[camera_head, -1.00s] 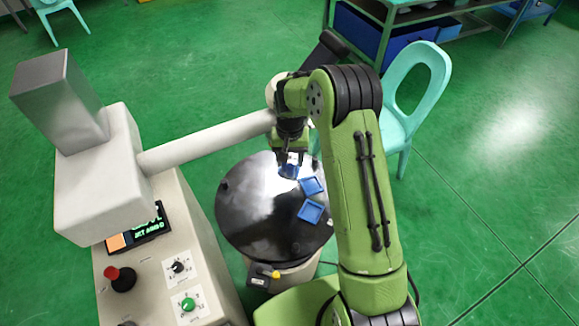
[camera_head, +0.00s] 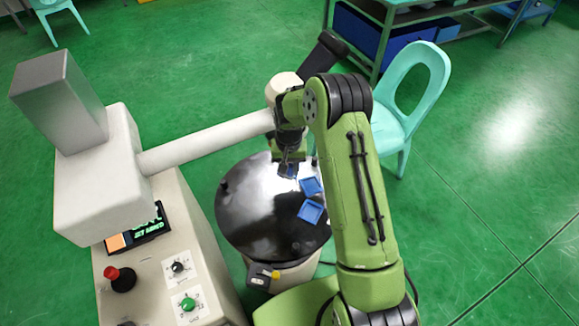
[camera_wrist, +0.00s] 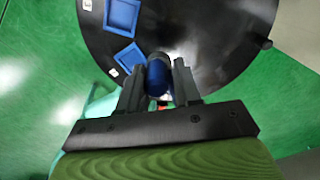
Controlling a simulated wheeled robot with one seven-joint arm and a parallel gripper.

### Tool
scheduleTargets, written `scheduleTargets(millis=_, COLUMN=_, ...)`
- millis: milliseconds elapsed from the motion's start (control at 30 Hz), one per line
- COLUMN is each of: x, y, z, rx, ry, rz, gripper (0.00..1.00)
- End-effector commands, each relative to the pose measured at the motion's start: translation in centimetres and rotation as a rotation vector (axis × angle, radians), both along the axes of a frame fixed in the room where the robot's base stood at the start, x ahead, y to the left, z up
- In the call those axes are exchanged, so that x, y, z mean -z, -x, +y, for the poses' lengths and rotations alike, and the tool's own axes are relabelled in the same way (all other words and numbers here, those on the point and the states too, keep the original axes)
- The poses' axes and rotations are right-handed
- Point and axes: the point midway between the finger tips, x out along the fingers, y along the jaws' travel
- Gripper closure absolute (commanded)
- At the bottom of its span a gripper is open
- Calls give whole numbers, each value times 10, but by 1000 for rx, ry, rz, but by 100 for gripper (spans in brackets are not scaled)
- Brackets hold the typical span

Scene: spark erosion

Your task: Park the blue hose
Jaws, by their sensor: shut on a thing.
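My gripper (camera_wrist: 160,84) is shut on a dark blue rounded thing (camera_wrist: 158,76), which appears to be the blue hose's end. It shows between the two fingers in the wrist view, and the rest of the hose is hidden. In the head view my gripper (camera_head: 287,172) is over the far part of the round black table (camera_head: 245,205). Two blue square trays (camera_head: 311,211) (camera_head: 311,187) lie on the table to the right of and nearer than the gripper. A bit of blue also shows beside the fingers; I cannot tell what it is part of.
A beige machine with a control panel (camera_head: 178,267) stands at the left, its pale horizontal arm (camera_head: 205,150) reaching behind my gripper. A turquoise chair (camera_head: 412,90) stands at the right. A small dark box (camera_head: 262,275) is at the table's near edge.

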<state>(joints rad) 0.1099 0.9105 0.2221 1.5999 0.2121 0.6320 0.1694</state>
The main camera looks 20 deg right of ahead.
Motion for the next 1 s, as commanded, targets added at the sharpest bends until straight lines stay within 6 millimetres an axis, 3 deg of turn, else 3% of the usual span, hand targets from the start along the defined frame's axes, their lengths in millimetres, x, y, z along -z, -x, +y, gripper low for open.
scheduleTargets(millis=367, x=0, y=1, z=-1, rx=76, ry=12, rz=-1, gripper=100)
scheduleTargets(millis=1000, x=2, y=-1, z=51, rx=598, ry=10, rz=-1, gripper=100)
